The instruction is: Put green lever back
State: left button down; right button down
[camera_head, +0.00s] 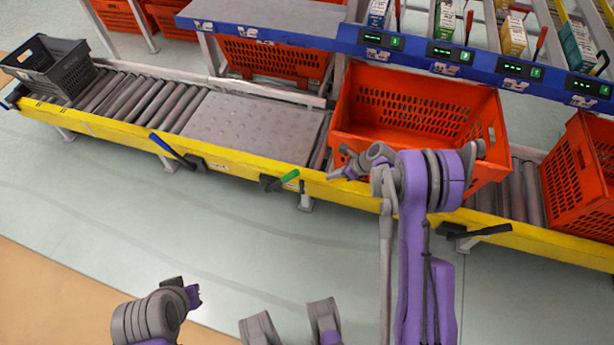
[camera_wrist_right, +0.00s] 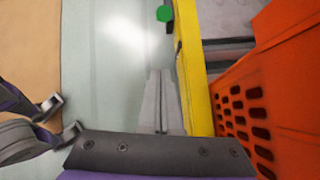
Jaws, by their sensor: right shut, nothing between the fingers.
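The green lever (camera_head: 290,176) is a short handle with a green grip and a dark base, on the front of the yellow conveyor rail. It points up and to the right in the head view. Its green end (camera_wrist_right: 164,13) also shows at the top of the right wrist view. My right gripper (camera_head: 336,176) is shut and empty, just right of the green grip and apart from it, near the rail. Its fingers (camera_wrist_right: 160,102) show together in the wrist view. My left arm's end (camera_head: 192,296) is low at the left, far from the lever; its finger state is unclear.
A large orange tote (camera_head: 415,100) stands on the conveyor behind my right arm, another orange tote (camera_head: 585,175) at the right. A dark crate (camera_head: 50,65) sits at the far left. A blue-handled lever (camera_head: 165,144) and a black lever (camera_head: 480,233) stick out from the yellow rail (camera_head: 235,163).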

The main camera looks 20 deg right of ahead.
jog(key=w+a+f+b, duration=0.1)
jog(key=w+a+f, duration=0.5)
jog(key=a, duration=0.1)
jog(key=shift+w+a+f, duration=0.15)
jog(key=shift+w+a, duration=0.05)
jog(key=shift+w, duration=0.05)
dwell(0.6)
